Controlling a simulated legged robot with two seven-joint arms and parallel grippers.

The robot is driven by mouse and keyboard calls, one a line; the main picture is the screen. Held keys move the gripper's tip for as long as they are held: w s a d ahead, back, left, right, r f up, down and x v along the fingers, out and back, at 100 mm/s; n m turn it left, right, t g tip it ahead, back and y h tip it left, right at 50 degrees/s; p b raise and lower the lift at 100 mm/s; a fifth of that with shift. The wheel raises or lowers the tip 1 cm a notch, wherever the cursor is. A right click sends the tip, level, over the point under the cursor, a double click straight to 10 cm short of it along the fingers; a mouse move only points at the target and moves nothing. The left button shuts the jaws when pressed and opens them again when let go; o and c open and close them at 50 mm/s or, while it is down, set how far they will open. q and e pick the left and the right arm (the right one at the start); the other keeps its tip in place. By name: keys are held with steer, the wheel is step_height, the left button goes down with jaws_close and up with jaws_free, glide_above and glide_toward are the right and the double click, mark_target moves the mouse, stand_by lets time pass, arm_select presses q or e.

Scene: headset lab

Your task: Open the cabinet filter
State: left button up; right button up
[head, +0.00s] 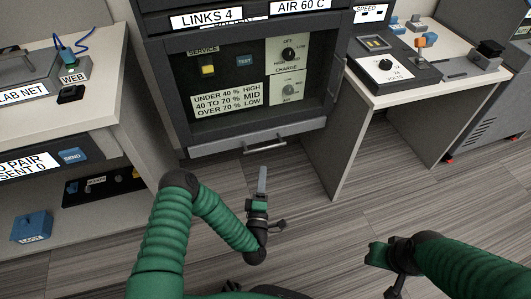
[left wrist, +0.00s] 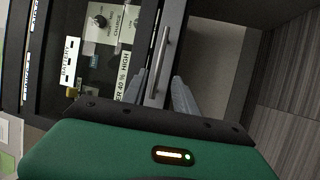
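The dark cabinet (head: 180,110) stands ahead of me with a glass-like front. Along its bottom edge is a grey drawer-like front (head: 215,147) with a bar handle (head: 265,143); no filter label is readable. The front looks closed. My left gripper (head: 262,172) is just below the handle in the head view, fingers pointing toward it. In the left wrist view its fingers (left wrist: 162,92) are apart, with the grey front between and beyond them and the handle (left wrist: 163,55) ahead. It holds nothing. My right gripper (head: 385,262) is low at right, its fingers unclear.
A bench (head: 115,70) with blue-button devices stands at left. A desk (head: 400,92) with a control box (head: 385,68) stands close at the cabinet's right. The wood-look floor (head: 330,220) in front is clear.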

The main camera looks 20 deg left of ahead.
mark_target(265, 147)
arm_select(q)
steer(key=b+x, duration=0.4)
steer(key=x, duration=0.6)
steer(key=shift+w+a, duration=0.15)
steer(key=shift+w, duration=0.15)
steer(key=shift+w+r, duration=0.15)
steer(key=shift+w, duration=0.05)
jaws_close()
steer(key=shift+s, duration=0.1)
stand_by(0.4)
